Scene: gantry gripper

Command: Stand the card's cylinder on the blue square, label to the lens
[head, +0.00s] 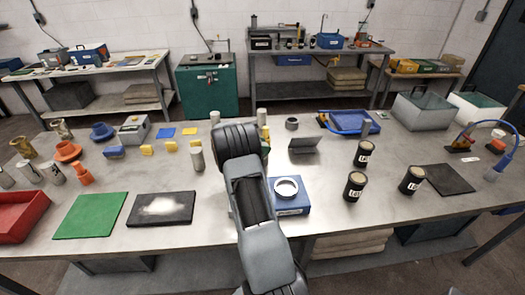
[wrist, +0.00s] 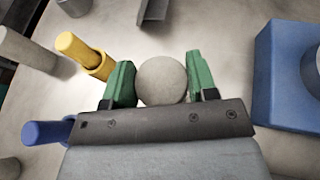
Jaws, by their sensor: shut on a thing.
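In the wrist view my gripper (wrist: 160,85) has its green fingers closed on a pale grey round-topped thing, seemingly a grey cylinder (wrist: 162,80) seen end-on. Its label and lower end are hidden. In the head view my arm covers most of the gripper, with only a bit of green finger showing. Three black cylinders with pale labels (head: 365,153) (head: 355,186) (head: 412,180) stand upright at right.
A blue box with a white ring (head: 290,208) is close right of my arm; it also shows in the wrist view (wrist: 268,110). A yellow peg-like piece (wrist: 85,55) is left of the fingers. Green (head: 90,216) and black (head: 160,208) mats lie left. The right front table is clear.

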